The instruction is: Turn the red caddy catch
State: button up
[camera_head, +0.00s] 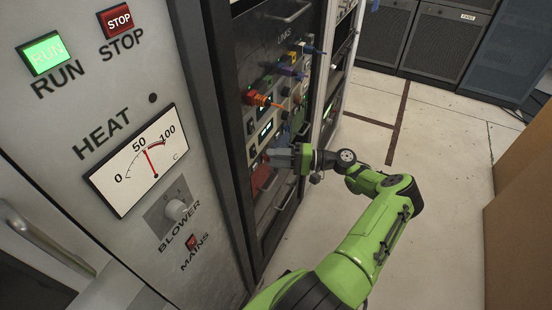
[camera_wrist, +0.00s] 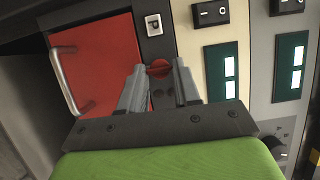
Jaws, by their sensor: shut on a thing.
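The red caddy (camera_wrist: 100,62) fills the left of the wrist view, with a metal bar handle (camera_wrist: 65,82) on its left side. The red catch (camera_wrist: 158,67) is a small round knob with a slot, on a dark strip right of the caddy. My gripper (camera_wrist: 160,72) has a finger on each side of the catch and is shut on it. In the head view my gripper (camera_head: 273,158) reaches the rack front by the red caddy (camera_head: 262,178); the catch is hidden there.
Above my gripper, plugs with an orange cable (camera_head: 262,99) and blue and purple connectors stick out from the rack. A grey cabinet with a heat meter (camera_head: 137,160) and blower knob (camera_head: 176,209) stands at left. The floor right of the rack is clear.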

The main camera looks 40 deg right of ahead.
dwell(0.3)
jog(key=o, duration=1.1)
jog(key=shift+c, duration=0.2)
jog(key=b+v, duration=0.1)
jog(key=v, duration=1.5)
